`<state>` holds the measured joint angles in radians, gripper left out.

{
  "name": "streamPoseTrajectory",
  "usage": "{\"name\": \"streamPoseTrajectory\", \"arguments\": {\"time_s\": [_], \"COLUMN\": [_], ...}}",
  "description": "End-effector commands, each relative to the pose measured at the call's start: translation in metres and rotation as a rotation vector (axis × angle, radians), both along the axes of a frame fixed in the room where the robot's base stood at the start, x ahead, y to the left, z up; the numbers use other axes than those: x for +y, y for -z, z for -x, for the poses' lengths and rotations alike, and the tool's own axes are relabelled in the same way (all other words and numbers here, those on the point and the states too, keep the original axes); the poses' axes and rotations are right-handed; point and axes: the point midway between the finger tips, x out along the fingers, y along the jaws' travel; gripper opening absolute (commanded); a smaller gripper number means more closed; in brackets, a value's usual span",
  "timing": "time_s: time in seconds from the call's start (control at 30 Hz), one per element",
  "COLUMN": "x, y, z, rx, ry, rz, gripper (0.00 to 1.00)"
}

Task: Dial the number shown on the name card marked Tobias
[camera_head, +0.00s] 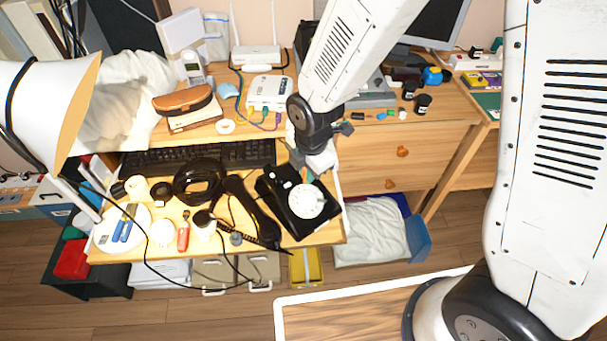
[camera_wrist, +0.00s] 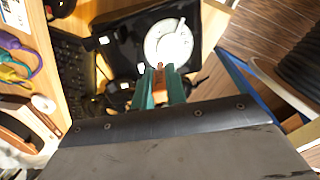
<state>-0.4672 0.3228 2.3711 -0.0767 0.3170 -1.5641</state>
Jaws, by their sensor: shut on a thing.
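A black dial phone (camera_head: 286,213) with a white round dial (camera_head: 306,201) sits at the right of the pull-out desk shelf. In the wrist view the dial (camera_wrist: 168,42) is just beyond my fingertips. My gripper (camera_wrist: 160,72) has green fingers shut on a narrow orange-brown piece (camera_wrist: 158,82). Its tip overlaps the dial's lower edge in the picture; I cannot tell whether it touches. A black handset (camera_head: 253,212) lies off the phone, to its left. I cannot make out a name card marked Tobias or any number.
A black keyboard (camera_head: 200,157) lies behind the phone. Black headphones (camera_head: 199,182), a white lamp (camera_head: 48,105), cables and small items crowd the shelf's left. A white router (camera_head: 268,92) stands on the desk above.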

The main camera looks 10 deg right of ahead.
Motion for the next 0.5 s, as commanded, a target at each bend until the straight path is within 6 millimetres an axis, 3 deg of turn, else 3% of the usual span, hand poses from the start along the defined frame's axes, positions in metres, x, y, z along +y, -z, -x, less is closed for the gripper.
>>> {"name": "streamPoseTrajectory", "arguments": {"time_s": [0.2, 0.5], "x": [0.011, 0.015], "y": [-0.003, 0.015], "z": [0.016, 0.011], "rx": [-0.012, -0.009], "ry": [-0.198, -0.222], "rz": [-0.005, -0.003], "gripper": [0.0, 0.0]}}
